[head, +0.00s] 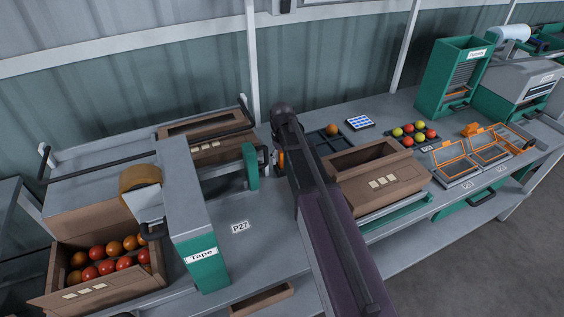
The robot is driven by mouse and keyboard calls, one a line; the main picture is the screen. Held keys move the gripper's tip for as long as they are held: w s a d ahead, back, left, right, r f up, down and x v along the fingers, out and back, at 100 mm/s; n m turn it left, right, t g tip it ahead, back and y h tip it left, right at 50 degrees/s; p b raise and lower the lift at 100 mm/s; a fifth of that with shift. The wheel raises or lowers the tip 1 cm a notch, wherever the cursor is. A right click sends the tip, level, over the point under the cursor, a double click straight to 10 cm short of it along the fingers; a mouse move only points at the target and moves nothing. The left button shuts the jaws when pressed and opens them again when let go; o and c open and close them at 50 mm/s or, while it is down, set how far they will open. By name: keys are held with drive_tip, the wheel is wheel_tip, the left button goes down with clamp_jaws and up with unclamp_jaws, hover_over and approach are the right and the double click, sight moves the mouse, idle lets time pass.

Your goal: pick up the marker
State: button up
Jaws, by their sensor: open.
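I cannot make out a marker anywhere in the head view. My arm rises from the bottom centre and its dark elbow stands over the middle of the bench. What looks like my gripper (264,159) is a small dark shape at the left of the arm, beside the green end of the tape machine (186,195). It is open, and I see nothing held in it. The arm hides part of the bench behind and below it.
A box of tomatoes (100,293) stands at the left. An open brown box (376,185) is right of my arm. The bench by the P27 label (240,227) is clear.

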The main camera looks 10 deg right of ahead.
clamp_jaws()
drive_tip(key=shift+r, duration=0.15)
wheel_tip(320, 180, up, 3)
drive_tip(key=p, duration=0.3)
drive_tip(key=shift+r+p, duration=0.2)
drive_tip(key=shift+p, duration=0.15)
drive_tip(key=s+a+r+p, duration=0.1)
drive_tip(key=s, duration=1.5)
drive_tip(key=shift+r, duration=0.15)
drive_tip(key=shift+r+p, duration=0.15)
drive_tip(key=shift+p, duration=0.15)
drive_tip(key=shift+r+p, duration=2.35)
drive_tip(key=shift+p, duration=0.05)
